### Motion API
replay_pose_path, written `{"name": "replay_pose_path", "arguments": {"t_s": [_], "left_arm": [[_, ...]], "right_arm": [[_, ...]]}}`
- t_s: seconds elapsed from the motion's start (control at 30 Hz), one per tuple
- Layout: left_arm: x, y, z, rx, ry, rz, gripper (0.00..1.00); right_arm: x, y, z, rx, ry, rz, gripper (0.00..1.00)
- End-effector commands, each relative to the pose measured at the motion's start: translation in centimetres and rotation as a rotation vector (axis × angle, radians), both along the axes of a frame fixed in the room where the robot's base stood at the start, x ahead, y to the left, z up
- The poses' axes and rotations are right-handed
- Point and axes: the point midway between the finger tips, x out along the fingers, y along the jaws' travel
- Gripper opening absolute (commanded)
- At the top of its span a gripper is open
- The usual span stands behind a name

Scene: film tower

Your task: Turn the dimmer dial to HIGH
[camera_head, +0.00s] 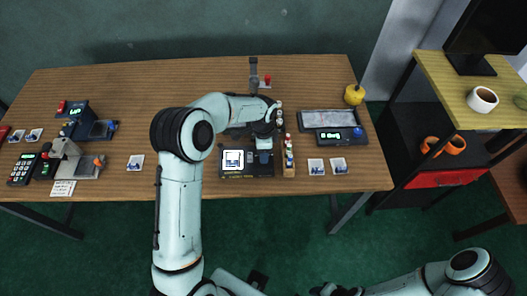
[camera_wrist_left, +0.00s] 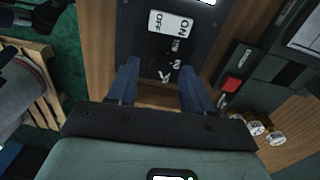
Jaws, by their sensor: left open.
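No dial marked HIGH can be read in either view. In the left wrist view a dark panel (camera_wrist_left: 150,45) lies beyond my left gripper (camera_wrist_left: 160,88). It has a white ON/OFF plate (camera_wrist_left: 170,23) and small pale marks below it. The gripper is open, its blue fingers apart, with nothing seen held between them. In the head view my left gripper (camera_head: 263,143) is over the table's middle, by a dark device with a white square screen (camera_head: 233,160). My right gripper (camera_head: 335,290) is at the bottom edge, mostly cut off; its jaws cannot be made out.
On the wooden table (camera_head: 200,85), a dark unit with a green display (camera_head: 335,135) and blue knob (camera_head: 357,132) stands right. A wooden rack (camera_head: 288,160) of small items is beside the gripper. A card reader (camera_head: 22,168) stands far left.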

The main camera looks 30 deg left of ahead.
Motion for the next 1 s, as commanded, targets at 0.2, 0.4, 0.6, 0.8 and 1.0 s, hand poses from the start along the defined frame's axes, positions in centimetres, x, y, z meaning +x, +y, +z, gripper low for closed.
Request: {"name": "replay_pose_path", "arguments": {"t_s": [0.2, 0.4, 0.6, 0.8, 1.0], "left_arm": [[0.3, 0.0, 4.8, 0.001, -0.008, -0.001, 0.51], [0.4, 0.1, 9.2, -0.001, -0.006, -0.001, 0.51], [0.4, 0.1, 11.8, 0.000, -0.004, -0.002, 0.51], [0.3, 0.1, 12.4, 0.000, -0.001, -0.002, 0.51], [0.3, 0.1, 12.4, 0.000, -0.001, -0.002, 0.51]], "right_arm": [[0.3, 0.0, 0.4, 0.000, -0.003, 0.000, 0.48], [0.6, 0.0, 0.9, 0.000, -0.007, 0.000, 0.48], [0.8, 0.0, 1.2, 0.000, -0.010, 0.000, 0.48], [0.9, 0.0, 1.2, 0.000, -0.010, 0.000, 0.48], [0.9, 0.0, 1.2, 0.000, -0.010, 0.000, 0.48]]}}
